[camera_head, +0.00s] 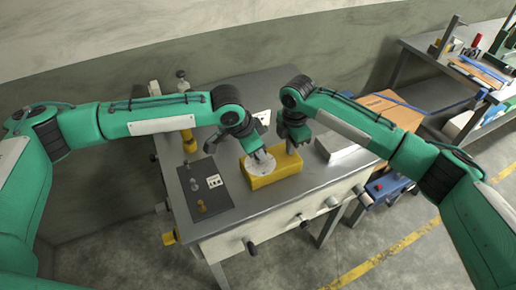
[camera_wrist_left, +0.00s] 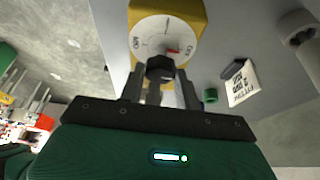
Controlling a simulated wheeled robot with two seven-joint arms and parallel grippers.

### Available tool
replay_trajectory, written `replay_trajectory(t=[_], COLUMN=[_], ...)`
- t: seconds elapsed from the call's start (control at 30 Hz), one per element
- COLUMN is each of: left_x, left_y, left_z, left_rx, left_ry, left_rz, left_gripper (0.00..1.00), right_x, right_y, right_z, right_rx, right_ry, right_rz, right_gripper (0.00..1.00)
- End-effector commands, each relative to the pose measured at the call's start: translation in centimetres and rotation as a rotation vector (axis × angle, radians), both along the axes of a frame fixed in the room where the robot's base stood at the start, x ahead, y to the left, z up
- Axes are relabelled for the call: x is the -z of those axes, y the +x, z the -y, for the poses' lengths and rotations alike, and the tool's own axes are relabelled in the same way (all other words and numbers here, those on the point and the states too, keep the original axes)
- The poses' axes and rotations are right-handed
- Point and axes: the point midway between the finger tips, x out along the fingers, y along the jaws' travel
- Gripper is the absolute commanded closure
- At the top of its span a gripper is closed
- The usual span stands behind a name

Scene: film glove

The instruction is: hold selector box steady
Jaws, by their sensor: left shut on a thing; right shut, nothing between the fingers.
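In the left wrist view the dial (camera_wrist_left: 150,42) shows printed markings and a red mark to the right of a dark knob (camera_wrist_left: 160,68). My left gripper (camera_head: 260,157) is over the dial; in its wrist view its fingers (camera_wrist_left: 160,80) are shut on the knob. My right gripper (camera_head: 291,148) is shut and empty, pointing down at the right end of the box. I cannot tell whether it touches the box.
A dark mat (camera_head: 205,192) with small metal and orange parts and a white label lies left of the box. A pale block (camera_head: 340,149) is right of it. A yellow cylinder (camera_head: 189,140) stands at the back left. The front strip of the table (camera_head: 262,212) is clear.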

Motion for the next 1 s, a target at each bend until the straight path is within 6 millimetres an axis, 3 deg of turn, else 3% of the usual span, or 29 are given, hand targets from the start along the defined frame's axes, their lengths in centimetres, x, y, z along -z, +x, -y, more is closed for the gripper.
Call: replay_trajectory(t=[0.03,0.37,1.0], left_x=[0.1,0.11,0.04], left_y=[-0.02,0.07,0.35], left_z=[0.04,0.08,0.26], left_rx=[0.012,0.22,0.826], left_ry=[-0.001,-0.002,-0.004], left_rz=[-0.001,-0.003,-0.003], left_gripper=[0.89,0.89,0.89], right_x=[0.83,0.84,0.84], right_y=[-0.36,-0.35,-0.3], right_z=[0.09,0.1,0.11], right_rx=[0.0,0.001,0.002], right_ry=[-0.006,-0.006,-0.006], right_rz=[-0.012,-0.011,-0.01], right_gripper=[1.0,1.0,1.0])
